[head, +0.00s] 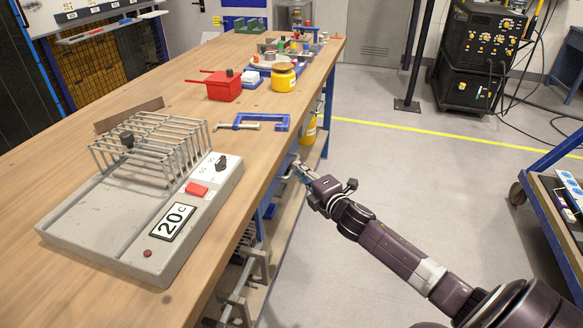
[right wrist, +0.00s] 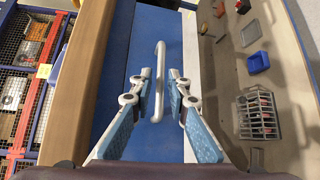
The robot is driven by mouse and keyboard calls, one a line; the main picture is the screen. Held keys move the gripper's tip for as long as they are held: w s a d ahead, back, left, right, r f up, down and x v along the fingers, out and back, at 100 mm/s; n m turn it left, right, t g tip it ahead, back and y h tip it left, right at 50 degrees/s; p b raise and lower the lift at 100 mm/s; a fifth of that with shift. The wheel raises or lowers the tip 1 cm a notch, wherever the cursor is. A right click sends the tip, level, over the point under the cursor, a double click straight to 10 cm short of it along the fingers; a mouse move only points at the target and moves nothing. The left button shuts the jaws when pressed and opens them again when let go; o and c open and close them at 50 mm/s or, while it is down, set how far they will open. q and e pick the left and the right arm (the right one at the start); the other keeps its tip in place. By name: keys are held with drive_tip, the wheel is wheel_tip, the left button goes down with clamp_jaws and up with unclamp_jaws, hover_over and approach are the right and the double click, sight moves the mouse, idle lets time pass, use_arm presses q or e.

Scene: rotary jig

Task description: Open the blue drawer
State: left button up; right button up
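The blue drawer (right wrist: 146,28) shows in the right wrist view as a flat blue front with a pale bar handle (right wrist: 158,110). In the head view the drawer is mostly hidden under the bench top. My right gripper (right wrist: 160,74) is open, with one blue-padded finger on each side of the handle. The bar lies in the gap between the fingertips, with no clear contact. In the head view the right gripper (head: 300,171) is at the bench's right side, just below the top edge. My left gripper is not in view.
The wooden bench top (head: 150,232) carries a grey jig (head: 110,232), a red box (head: 223,88), a blue clamp (head: 262,122) and a yellow pot (head: 284,78). A lower shelf (right wrist: 228,75) holds a wire basket (right wrist: 257,115) and small bins.

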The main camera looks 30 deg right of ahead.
drive_tip(key=shift+w+d+f, duration=0.1)
drive_tip(key=shift+w+f, duration=0.1)
drive_tip(key=shift+w, duration=0.9)
drive_tip(key=shift+w+d+f, duration=0.1)
drive_tip(key=shift+w+f, duration=0.05)
drive_tip(key=shift+w, duration=0.95)
drive_tip(key=shift+c, duration=0.3)
clamp_jaws()
